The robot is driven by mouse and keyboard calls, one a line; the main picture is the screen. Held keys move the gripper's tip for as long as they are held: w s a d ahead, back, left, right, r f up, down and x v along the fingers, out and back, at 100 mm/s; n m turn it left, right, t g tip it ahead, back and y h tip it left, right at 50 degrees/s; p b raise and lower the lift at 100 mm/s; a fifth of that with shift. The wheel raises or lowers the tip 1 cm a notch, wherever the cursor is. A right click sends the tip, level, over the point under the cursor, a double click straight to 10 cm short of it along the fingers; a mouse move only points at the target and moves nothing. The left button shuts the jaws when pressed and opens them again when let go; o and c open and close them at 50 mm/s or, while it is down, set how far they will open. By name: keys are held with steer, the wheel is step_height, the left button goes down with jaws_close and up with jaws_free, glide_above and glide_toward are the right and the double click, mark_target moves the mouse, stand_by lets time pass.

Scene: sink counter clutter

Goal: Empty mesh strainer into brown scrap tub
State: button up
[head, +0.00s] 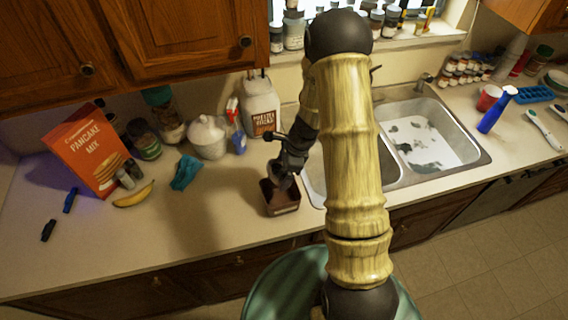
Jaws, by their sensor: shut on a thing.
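The brown scrap tub (281,209) stands upright on the counter, left of the sink and close to its rim. My gripper (288,166) points down just above the back of the tub. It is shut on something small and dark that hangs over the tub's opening. This is probably the mesh strainer, but its mesh and contents are too small and dark to make out. My arm hides part of the sink and the counter behind it. The inside of the tub looks dark, and I cannot tell what lies in it.
A white pretzel sticks jug (262,108) stands behind the tub. A white lidded jar (207,137), teal cloth (185,172), banana (133,195) and pancake mix box (88,150) are to the left. The double sink (428,137) is to the right.

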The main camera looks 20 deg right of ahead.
mark_target(279, 171)
steer(key=shift+a+r+h+p, duration=0.15)
steer(key=shift+r+h+p, duration=0.15)
steer(key=shift+h+p, duration=0.9)
steer(key=shift+a+p, duration=0.1)
steer(key=shift+p, duration=0.8)
steer(key=shift+f+g, duration=0.2)
steer(key=shift+g, duration=0.1)
steer(key=shift+a+h, duration=0.1)
steer(key=shift+h, duration=0.5)
steer(key=shift+w+a+r+g+h, duration=0.1)
steer(key=shift+a+r+g+h, duration=0.15)
steer(key=shift+r+h, duration=0.9)
steer(key=shift+a+r+g+h, duration=0.1)
steer(key=shift+r+g+h, duration=0.15)
steer(key=shift+r+h, duration=0.85)
steer(key=shift+f, duration=0.2)
